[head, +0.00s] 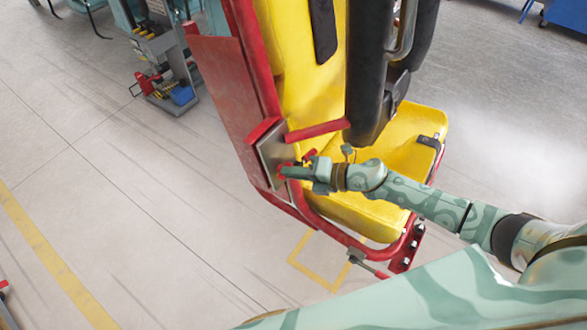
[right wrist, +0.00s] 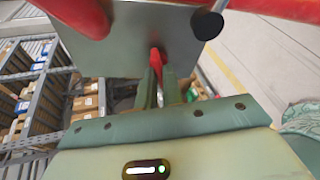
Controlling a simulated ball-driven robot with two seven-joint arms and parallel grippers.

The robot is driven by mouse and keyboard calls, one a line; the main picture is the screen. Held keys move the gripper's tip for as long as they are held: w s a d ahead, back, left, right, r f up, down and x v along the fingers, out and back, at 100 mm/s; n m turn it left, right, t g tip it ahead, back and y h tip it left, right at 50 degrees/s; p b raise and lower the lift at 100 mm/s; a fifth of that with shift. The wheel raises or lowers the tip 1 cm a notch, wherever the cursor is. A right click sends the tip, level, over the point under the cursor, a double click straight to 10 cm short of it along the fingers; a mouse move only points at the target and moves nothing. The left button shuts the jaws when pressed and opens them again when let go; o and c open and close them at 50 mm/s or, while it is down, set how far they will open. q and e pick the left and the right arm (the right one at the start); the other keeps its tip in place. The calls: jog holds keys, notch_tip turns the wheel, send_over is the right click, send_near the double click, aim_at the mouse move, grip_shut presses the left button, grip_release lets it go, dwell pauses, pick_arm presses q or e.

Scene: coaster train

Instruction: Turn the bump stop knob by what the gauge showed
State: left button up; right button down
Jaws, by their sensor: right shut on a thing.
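The red knob (right wrist: 155,58) shows as a small red piece between my right gripper's fingers in the right wrist view. It sits at a grey metal plate (right wrist: 135,40) on the side of the red and yellow coaster seat; the plate also shows in the head view (head: 271,152). My right gripper (head: 290,171) reaches in from the right, over the yellow seat (head: 410,150), and is shut on the knob. Its fingers (right wrist: 158,82) hide part of it. No marks on the knob can be read. No gauge can be made out. My left gripper is not in view.
A red side panel (head: 225,85) and red frame bars surround the plate. A black padded restraint (head: 368,70) stands close above my right forearm. A grey tool cart (head: 170,75) stands at the back left.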

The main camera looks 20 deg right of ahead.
jog(key=shift+n+h+p, duration=0.3)
jog(key=shift+n+p, duration=0.15)
jog(key=shift+n, duration=0.45)
jog(key=c, duration=1.8)
grip_release()
jog(key=shift+o, duration=1.3)
jog(key=shift+s+d, duration=0.15)
jog(key=b+v, duration=0.3)
jog(key=v, duration=1.3)
jog(key=shift+d+b, duration=0.15)
jog(key=shift+b, duration=0.15)
